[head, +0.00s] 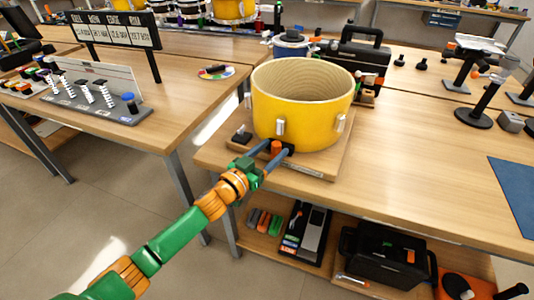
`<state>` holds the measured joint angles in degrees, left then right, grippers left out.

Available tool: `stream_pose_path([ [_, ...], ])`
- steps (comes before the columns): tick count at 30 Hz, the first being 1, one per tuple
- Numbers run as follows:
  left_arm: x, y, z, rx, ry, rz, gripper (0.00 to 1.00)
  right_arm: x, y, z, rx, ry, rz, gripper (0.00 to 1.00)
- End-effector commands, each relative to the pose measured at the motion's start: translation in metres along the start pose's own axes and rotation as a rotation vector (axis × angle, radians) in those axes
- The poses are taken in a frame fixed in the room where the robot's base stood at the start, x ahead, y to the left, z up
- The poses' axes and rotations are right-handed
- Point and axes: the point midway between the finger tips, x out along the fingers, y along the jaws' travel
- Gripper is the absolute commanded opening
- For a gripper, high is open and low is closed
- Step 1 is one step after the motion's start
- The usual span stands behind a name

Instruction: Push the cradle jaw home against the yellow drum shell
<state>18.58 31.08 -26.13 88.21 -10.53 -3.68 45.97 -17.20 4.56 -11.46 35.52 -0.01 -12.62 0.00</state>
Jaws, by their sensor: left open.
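The yellow drum shell (318,122), open at the top with silver lugs on its side, stands upright on a wooden board (318,166). A dark cradle jaw with an orange part (276,146) sits at the shell's near left side; whether it touches the shell cannot be told. My left gripper (278,151) is open at this jaw, one blue-grey finger on each side of the orange part. The fingers partly hide the jaw; contact with it is unclear. My right gripper is not in view.
A small black block (241,137) sits on the board's left corner. The table right of the board is largely clear.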

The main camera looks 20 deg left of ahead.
Motion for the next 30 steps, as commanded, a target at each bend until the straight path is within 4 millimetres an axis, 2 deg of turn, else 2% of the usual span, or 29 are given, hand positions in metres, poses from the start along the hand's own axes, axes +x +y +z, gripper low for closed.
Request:
stream_pose_path([
  [6, -0.041, 0.001, 0.0, 0.001, -0.002, 0.002, 0.64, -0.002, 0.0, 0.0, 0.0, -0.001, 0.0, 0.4],
  [9, -0.055, 0.0, 0.001, -0.001, -0.002, 0.001, 0.64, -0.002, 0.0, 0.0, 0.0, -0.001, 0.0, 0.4],
  [13, -0.061, 0.0, 0.0, 0.001, 0.0, 0.001, 0.64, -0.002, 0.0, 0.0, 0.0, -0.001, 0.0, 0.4],
  [25, -0.062, 0.001, 0.001, 0.0, -0.006, -0.005, 0.64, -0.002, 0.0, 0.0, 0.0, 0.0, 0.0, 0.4],
  [28, -0.072, 0.004, 0.026, -0.013, -0.108, -0.079, 0.64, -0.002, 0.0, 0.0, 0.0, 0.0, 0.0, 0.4],
  [30, -0.092, 0.01, 0.057, -0.022, -0.257, -0.161, 0.64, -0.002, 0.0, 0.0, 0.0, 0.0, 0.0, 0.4],
])
